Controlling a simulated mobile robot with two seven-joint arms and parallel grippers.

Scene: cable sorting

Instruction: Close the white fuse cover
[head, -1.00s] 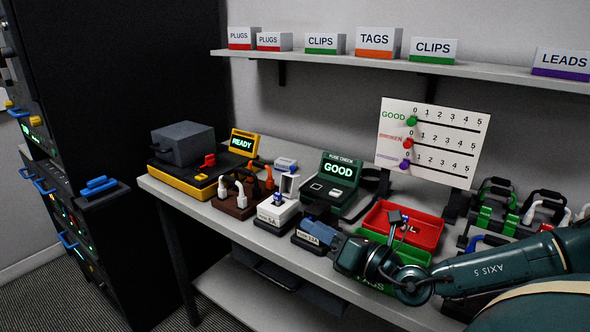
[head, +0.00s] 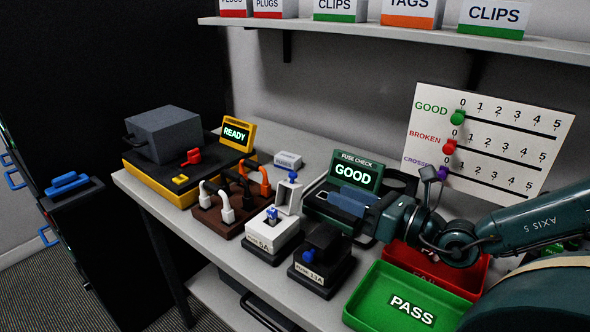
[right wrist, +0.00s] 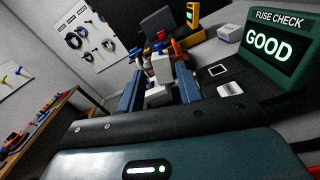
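The white fuse holder (head: 268,240), marked 5A, sits on the bench. Its white cover (head: 289,198) stands upright at the back, open. A blue fuse (head: 272,214) shows in the holder. My right gripper (head: 342,203) is to the right of the holder, in the air in front of the fuse checker, apart from the cover. It is open and empty. In the right wrist view the two fingers (right wrist: 160,82) stand apart, with the white cover (right wrist: 162,68) beyond and between them. My left gripper is not in view.
A black fuse holder (head: 318,268) stands right of the white one. A brown block with plugs (head: 225,217) is to the left. The green fuse checker (head: 355,172) reading GOOD is behind. Green (head: 372,305) and red (head: 428,262) trays lie at the right.

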